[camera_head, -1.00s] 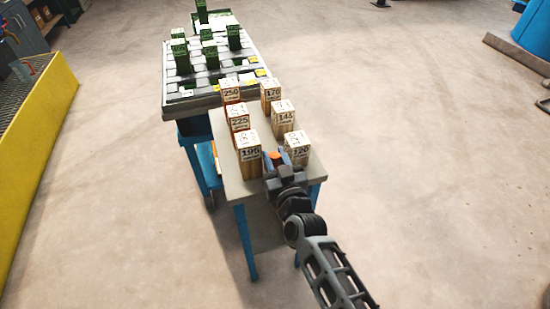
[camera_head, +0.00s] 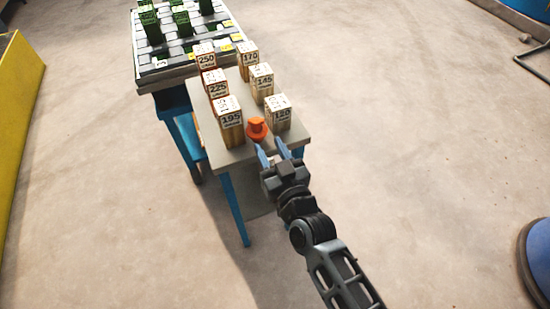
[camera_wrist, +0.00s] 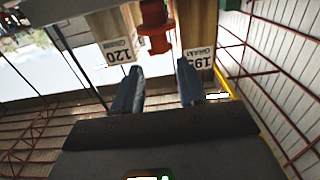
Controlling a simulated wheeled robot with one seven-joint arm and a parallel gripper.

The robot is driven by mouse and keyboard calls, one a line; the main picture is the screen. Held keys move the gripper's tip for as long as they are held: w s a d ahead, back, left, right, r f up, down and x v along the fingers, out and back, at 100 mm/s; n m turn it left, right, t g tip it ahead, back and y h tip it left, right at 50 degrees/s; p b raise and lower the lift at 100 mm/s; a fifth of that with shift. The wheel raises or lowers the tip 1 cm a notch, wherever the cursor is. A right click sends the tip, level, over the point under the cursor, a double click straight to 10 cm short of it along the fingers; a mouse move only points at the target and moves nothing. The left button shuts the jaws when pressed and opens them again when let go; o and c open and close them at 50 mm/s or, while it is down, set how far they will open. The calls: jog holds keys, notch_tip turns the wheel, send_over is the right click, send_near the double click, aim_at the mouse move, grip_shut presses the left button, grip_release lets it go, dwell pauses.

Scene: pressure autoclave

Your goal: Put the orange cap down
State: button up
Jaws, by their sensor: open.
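The orange cap (camera_head: 257,129) stands on the grey tabletop (camera_head: 238,157) near its front edge, between the blocks marked 195 and 120. It also shows at the top of the wrist view (camera_wrist: 155,27), beyond my fingertips. My gripper (camera_head: 273,152) is in front of the cap, with its two blue fingers spread apart. In the wrist view my gripper (camera_wrist: 160,78) is open and empty, with a gap between its fingertips and the cap. The cap's underside is hard to make out.
The 195 block (camera_head: 231,122) stands left of the cap and the 120 block (camera_head: 278,112) right of it. Several more numbered blocks stand behind. A grid tray (camera_head: 175,70) with green blocks lies beyond.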

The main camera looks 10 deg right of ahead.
jog(key=shift+v, duration=1.25)
jog(key=s+d+r+m+h, duration=0.1)
jog(key=s+d, duration=0.3)
jog(key=s, duration=0.6)
jog(key=s+d+r+m+g+h, duration=0.1)
jog(key=s+d, duration=0.4)
jog(key=s, duration=0.5)
jog(key=s+d+r+m+h, duration=0.1)
jog(key=s+d, duration=0.4)
jog(key=s, duration=0.6)
jog(key=shift+d+r+g+h, duration=0.2)
jog(key=shift+r+g+h, duration=0.1)
jog(key=shift+r+h, duration=0.45)
jog(key=shift+g+h, duration=0.25)
jog(key=shift+g, duration=0.25)
jog(key=s+d+r, duration=0.1)
jog(key=s+r, duration=0.4)
jog(key=s+d+r, duration=0.1)
jog(key=s+r, duration=0.1)
jog(key=r, duration=0.1)
jog(key=shift+s+d, duration=0.2)
jog(key=shift+d, duration=0.1)
jog(key=shift+c, duration=0.2)
